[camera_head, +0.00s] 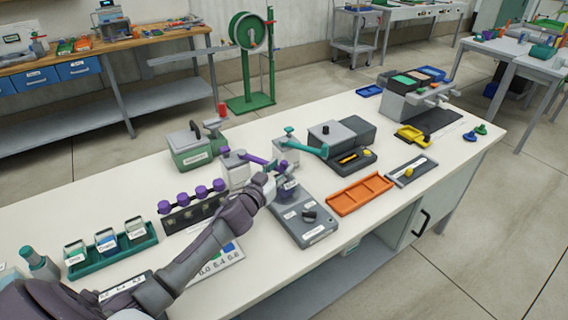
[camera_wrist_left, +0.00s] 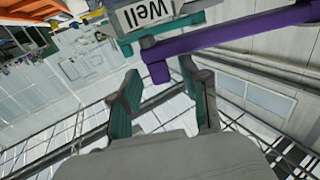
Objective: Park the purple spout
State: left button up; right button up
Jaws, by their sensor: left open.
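The purple spout (camera_head: 254,158) sticks out to the right from a grey-white block (camera_head: 236,170) on the bench. In the left wrist view the purple spout (camera_wrist_left: 235,36) runs in from the upper right, its end close to my fingertips. My left gripper (camera_head: 273,167) reaches over the bench beside the spout's free end. In the left wrist view my left gripper (camera_wrist_left: 158,88) has its two teal-padded fingers spread apart with nothing clamped between them. Whether a finger touches the spout I cannot tell. My right gripper is not in view.
A second block holds a teal spout (camera_head: 308,149) just right of my gripper. A grey device (camera_head: 305,215) lies close below it. A black rack with purple knobs (camera_head: 190,196) stands left. An orange tray (camera_head: 360,194) lies right.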

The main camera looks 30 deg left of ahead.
pick_arm(q)
jog(key=shift+w, duration=0.9)
jog(key=shift+w+f, duration=0.1)
jog(key=shift+w, duration=0.1)
jog(key=shift+c, duration=0.9)
jog(key=c, duration=0.5)
grip_shut()
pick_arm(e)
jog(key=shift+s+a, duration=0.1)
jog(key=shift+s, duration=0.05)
